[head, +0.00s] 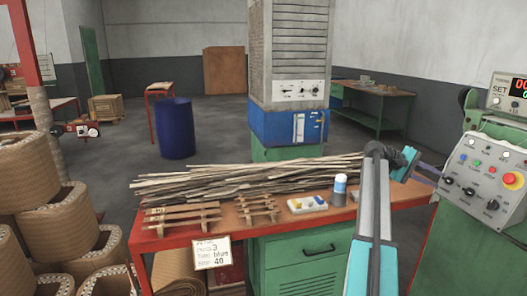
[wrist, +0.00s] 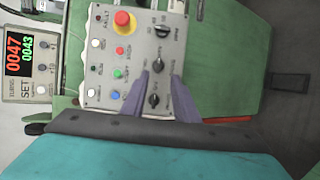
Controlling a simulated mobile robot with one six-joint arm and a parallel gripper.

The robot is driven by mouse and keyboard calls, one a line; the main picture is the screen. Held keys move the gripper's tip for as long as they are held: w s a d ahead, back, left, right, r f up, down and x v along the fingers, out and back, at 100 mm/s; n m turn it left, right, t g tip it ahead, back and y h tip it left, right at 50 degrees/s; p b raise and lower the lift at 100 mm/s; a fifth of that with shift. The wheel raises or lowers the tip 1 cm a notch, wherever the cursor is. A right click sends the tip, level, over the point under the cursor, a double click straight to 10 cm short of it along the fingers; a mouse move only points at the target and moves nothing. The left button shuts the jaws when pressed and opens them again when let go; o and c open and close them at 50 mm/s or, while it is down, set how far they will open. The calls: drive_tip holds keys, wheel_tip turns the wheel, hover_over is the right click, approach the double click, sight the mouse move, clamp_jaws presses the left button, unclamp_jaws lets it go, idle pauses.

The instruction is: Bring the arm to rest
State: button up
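My gripper (wrist: 159,77) shows in the wrist view with its two grey-purple fingers apart and nothing held between them. They point at a grey control panel (wrist: 105,75), and a black knob (wrist: 155,99) shows in the gap between them. I cannot tell how far the fingertips are from the panel. In the head view my arm rises from the bottom, bends at the top, and my gripper (head: 432,172) points right toward the same panel (head: 480,170) on the green machine.
A red-edged workbench (head: 330,212) with wooden strips (head: 230,180), small racks, a tray (head: 307,204) and a bottle (head: 340,190) lies left of my arm. A digital counter (head: 510,92) stands above the panel. Cardboard-wrapped coils (head: 50,175) stack at the left.

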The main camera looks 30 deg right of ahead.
drive_tip(key=w+a+f+n+t+y+p, duration=0.15)
drive_tip(key=w+a+f, duration=0.35)
drive_tip(key=a+f, duration=0.55)
drive_tip(key=w+a+f+n+t+y, duration=0.15)
drive_tip(key=w+a+f, duration=0.25)
drive_tip(key=a+f, duration=0.65)
drive_tip(key=w+a+f+n+t, duration=0.15)
drive_tip(key=w+a+f, duration=0.4)
drive_tip(key=f, duration=0.85)
drive_tip(key=s+a+f+n+y+p, duration=0.1)
drive_tip(key=a+f, duration=0.6)
drive_tip(key=a, duration=0.3)
drive_tip(key=s+a+f+y+p, duration=0.1)
drive_tip(key=s+a+f+y, duration=0.1)
drive_tip(key=a+f, duration=0.7)
drive_tip(key=s+a+f+y, duration=0.1)
drive_tip(key=s+a+f, duration=0.2)
drive_tip(key=s+a, duration=0.5)
drive_tip(key=s+a+f+g+y+p, duration=0.1)
drive_tip(key=s+a+f, duration=0.3)
drive_tip(key=s+a, duration=0.4)
drive_tip(key=s+a+f+y, duration=0.2)
drive_tip(key=s+a, duration=0.6)
drive_tip(key=a, duration=1)
drive_tip(key=shift+s+a+f+n+y+p, duration=0.3)
drive_tip(key=shift+s+a+f+n+y, duration=0.1)
drive_tip(key=shift+f, duration=0.4)
drive_tip(key=shift+d+g, duration=0.2)
drive_tip(key=shift+g, duration=0.05)
